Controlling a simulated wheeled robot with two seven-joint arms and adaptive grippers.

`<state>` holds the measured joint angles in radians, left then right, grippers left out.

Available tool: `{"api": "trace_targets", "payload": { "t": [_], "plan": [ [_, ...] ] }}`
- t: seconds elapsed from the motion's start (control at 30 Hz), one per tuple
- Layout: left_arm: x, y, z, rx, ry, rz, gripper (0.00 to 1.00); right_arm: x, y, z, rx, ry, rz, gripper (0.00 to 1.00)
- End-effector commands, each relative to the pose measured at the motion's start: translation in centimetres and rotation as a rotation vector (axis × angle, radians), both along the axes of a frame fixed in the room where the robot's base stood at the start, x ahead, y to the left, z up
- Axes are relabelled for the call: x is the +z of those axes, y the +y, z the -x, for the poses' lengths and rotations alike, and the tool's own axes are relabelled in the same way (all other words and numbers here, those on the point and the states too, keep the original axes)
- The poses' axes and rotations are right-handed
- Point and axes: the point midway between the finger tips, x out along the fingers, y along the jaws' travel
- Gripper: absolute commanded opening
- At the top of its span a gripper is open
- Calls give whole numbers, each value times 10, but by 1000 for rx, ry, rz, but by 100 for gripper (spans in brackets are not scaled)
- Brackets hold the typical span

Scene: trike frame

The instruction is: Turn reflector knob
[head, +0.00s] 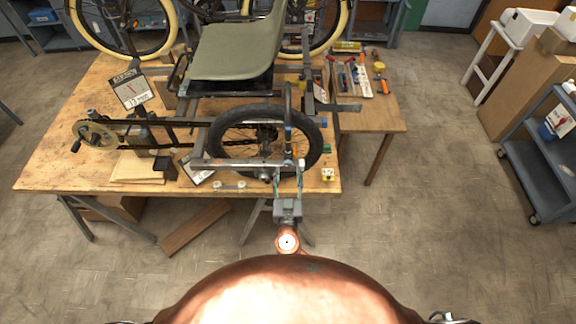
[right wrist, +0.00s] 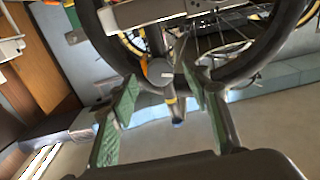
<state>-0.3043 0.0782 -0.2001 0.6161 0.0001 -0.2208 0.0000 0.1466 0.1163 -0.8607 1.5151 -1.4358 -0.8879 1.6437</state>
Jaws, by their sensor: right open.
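The trike frame stands on the wooden workbench, with a black-tyred wheel (head: 265,140) at its near right side. A small grey round knob-like part (right wrist: 160,72) shows in the right wrist view, with an orange piece (right wrist: 145,66) beside it. I take these for the reflector knob and reflector, but cannot be sure. My right gripper (head: 288,176) is open at the bench's near edge, below the frame's near rail. In the right wrist view its green-padded fingers (right wrist: 160,88) are on either side of the knob, apart from it. My left gripper is out of view.
The grey frame rail (head: 240,163) and wheel are close to my right gripper. The workbench (head: 50,170) also carries a chainring (head: 96,133), a sign (head: 131,90) and small parts. A tool tray (head: 350,78) lies at the right.

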Motion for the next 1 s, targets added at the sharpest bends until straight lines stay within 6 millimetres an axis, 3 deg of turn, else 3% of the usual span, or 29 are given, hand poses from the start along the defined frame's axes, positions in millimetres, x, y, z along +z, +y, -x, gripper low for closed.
{"api": "trace_targets", "payload": {
  "t": [0.2, 0.53, 1.0],
  "plan": [
    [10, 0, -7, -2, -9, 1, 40, 1, 0, -23, 1, 1, 2, 44],
    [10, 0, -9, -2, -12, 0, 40, -1, 0, -26, 0, 2, 0, 44],
    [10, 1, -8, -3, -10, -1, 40, -1, 0, -26, 1, 2, 1, 12]
  ]
}}
